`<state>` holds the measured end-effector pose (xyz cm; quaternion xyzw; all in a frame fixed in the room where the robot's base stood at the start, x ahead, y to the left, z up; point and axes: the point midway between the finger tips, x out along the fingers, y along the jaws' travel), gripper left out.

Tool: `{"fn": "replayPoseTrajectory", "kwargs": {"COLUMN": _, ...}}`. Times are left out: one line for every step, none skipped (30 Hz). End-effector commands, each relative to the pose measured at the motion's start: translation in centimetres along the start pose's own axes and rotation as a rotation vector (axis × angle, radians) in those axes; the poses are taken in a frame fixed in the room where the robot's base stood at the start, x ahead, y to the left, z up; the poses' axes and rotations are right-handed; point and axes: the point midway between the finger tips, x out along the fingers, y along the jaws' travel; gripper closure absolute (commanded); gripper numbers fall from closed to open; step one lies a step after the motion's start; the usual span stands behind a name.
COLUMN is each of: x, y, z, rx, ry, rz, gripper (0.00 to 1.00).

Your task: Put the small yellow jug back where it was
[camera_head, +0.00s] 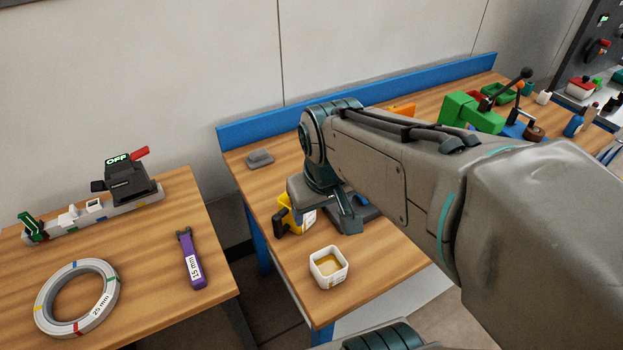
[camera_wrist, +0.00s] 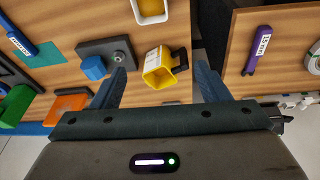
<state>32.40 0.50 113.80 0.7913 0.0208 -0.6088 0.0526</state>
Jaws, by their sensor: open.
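The small yellow jug (camera_head: 285,213) stands on the right-hand wooden bench near its left edge, partly hidden behind my gripper in the head view. It has a black handle and a white label. In the wrist view, the jug (camera_wrist: 157,72) shows its open top, with the handle at upper right. My gripper (camera_wrist: 162,76) is open, with one finger on each side of the jug in the picture and a visible gap to each. In the head view, my gripper (camera_head: 325,210) is low over the bench beside the jug. I cannot tell whether the fingers are level with it.
A white cup (camera_head: 328,268) with yellowish contents stands in front of the jug. A dark grey plate (camera_wrist: 122,50) with a blue block (camera_wrist: 93,68) lies beside it. A grey lump (camera_head: 259,158) sits behind. The left bench holds a purple tool (camera_head: 190,260) and a ring (camera_head: 77,297).

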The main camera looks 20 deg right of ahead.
Motion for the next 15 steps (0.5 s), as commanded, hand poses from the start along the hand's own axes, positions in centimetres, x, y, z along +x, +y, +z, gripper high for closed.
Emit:
{"fn": "replayPoseTrajectory", "kwargs": {"x": -0.5, "y": 0.0, "z": 0.9, "rx": 0.026, "ry": 0.019, "rz": -0.005, "gripper": 0.31}}
{"fn": "replayPoseTrajectory", "kwargs": {"x": -0.6, "y": 0.1, "z": 1.3, "rx": 0.039, "ry": 0.025, "rz": -0.008, "gripper": 0.31}}
{"fn": "replayPoseTrajectory", "kwargs": {"x": -0.8, "y": 0.1, "z": 1.8, "rx": 0.054, "ry": 0.035, "rz": -0.012, "gripper": 0.31}}
{"fn": "replayPoseTrajectory", "kwargs": {"x": -0.9, "y": 0.1, "z": 2.2, "rx": 0.066, "ry": 0.04, "rz": -0.015, "gripper": 0.31}}
{"fn": "replayPoseTrajectory", "kwargs": {"x": -1.0, "y": 0.1, "z": 2.5, "rx": 0.075, "ry": 0.044, "rz": -0.017, "gripper": 0.31}}
{"fn": "replayPoseTrajectory", "kwargs": {"x": -1.1, "y": 0.1, "z": 2.8, "rx": 0.085, "ry": 0.05, "rz": -0.02, "gripper": 0.31}}
{"fn": "replayPoseTrajectory", "kwargs": {"x": -1.2, "y": 0.1, "z": 3.0, "rx": 0.091, "ry": 0.053, "rz": -0.022, "gripper": 0.31}}
{"fn": "replayPoseTrajectory", "kwargs": {"x": -1.2, "y": 0.1, "z": 3.1, "rx": 0.095, "ry": 0.055, "rz": -0.023, "gripper": 0.31}}
{"fn": "replayPoseTrajectory", "kwargs": {"x": -1.2, "y": 0.1, "z": 3.2, "rx": 0.1, "ry": 0.057, "rz": -0.025, "gripper": 0.31}}
{"fn": "replayPoseTrajectory", "kwargs": {"x": -1.2, "y": 0.1, "z": 3.3, "rx": 0.102, "ry": 0.058, "rz": -0.026, "gripper": 0.31}}
{"fn": "replayPoseTrajectory", "kwargs": {"x": -1.2, "y": 0.1, "z": 3.4, "rx": 0.104, "ry": 0.058, "rz": -0.026, "gripper": 0.31}}
{"fn": "replayPoseTrajectory", "kwargs": {"x": -1.2, "y": 0.1, "z": 3.4, "rx": 0.105, "ry": 0.059, "rz": -0.026, "gripper": 0.31}}
{"fn": "replayPoseTrajectory", "kwargs": {"x": -1.2, "y": 0.1, "z": 3.4, "rx": 0.105, "ry": 0.059, "rz": -0.027, "gripper": 0.31}}
{"fn": "replayPoseTrajectory", "kwargs": {"x": -1.2, "y": 0.1, "z": 3.4, "rx": 0.105, "ry": 0.058, "rz": -0.027, "gripper": 0.31}}
{"fn": "replayPoseTrajectory", "kwargs": {"x": -1.2, "y": 0.1, "z": 3.4, "rx": 0.104, "ry": 0.058, "rz": -0.026, "gripper": 0.31}}
